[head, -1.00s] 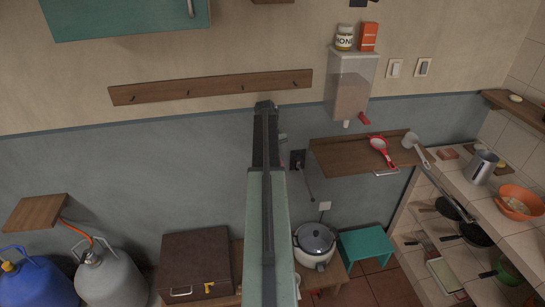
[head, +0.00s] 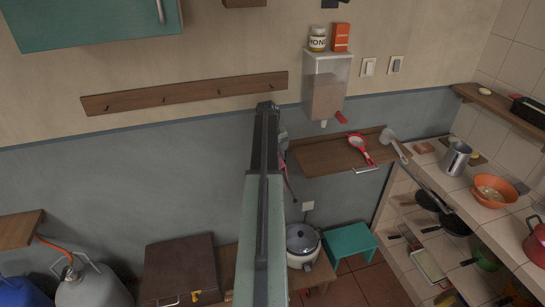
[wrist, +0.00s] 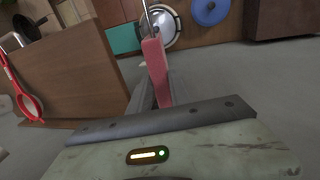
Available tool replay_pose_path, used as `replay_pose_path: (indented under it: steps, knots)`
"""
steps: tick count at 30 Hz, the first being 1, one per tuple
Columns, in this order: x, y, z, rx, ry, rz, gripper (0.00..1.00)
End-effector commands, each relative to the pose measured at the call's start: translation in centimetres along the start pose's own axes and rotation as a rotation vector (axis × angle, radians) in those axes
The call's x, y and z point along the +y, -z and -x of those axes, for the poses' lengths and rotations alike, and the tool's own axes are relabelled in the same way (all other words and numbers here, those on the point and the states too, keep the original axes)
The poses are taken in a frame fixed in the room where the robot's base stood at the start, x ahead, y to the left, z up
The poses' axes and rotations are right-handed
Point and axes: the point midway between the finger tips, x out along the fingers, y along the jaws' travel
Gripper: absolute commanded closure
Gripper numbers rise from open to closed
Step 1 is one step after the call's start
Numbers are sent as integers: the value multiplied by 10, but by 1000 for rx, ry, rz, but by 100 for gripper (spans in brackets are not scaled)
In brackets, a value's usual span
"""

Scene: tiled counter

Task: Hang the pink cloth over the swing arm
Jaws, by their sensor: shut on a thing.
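The pink cloth (wrist: 155,72) shows in the wrist view as a narrow folded strip. My gripper (wrist: 151,92) is shut on it, and the strip sticks out beyond the fingers. In the head view my arm points away toward the wall, with its far end (head: 266,108) below the peg rail.
A wooden wall shelf (head: 325,158) holds a red strainer (head: 360,150) right of my arm. The tiled counter (head: 435,180) carries a metal jug (head: 457,158) and an orange bowl (head: 495,192). A cooker (head: 302,243) and teal stool (head: 350,243) stand below.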

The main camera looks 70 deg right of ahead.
Motion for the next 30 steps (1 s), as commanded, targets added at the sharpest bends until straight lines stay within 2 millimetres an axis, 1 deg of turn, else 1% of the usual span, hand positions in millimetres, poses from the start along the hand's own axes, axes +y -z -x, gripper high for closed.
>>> replay_pose_path:
  steps: [1, 10, 12, 30]
  knots:
    - [6, 0, -1, 0, 0, -2, 100]
    - [34, 0, -7, 0, -3, -3, 100]
    - [30, -1, -19, 0, -3, -2, 100]
    - [17, -2, -73, 0, -1, -1, 100]
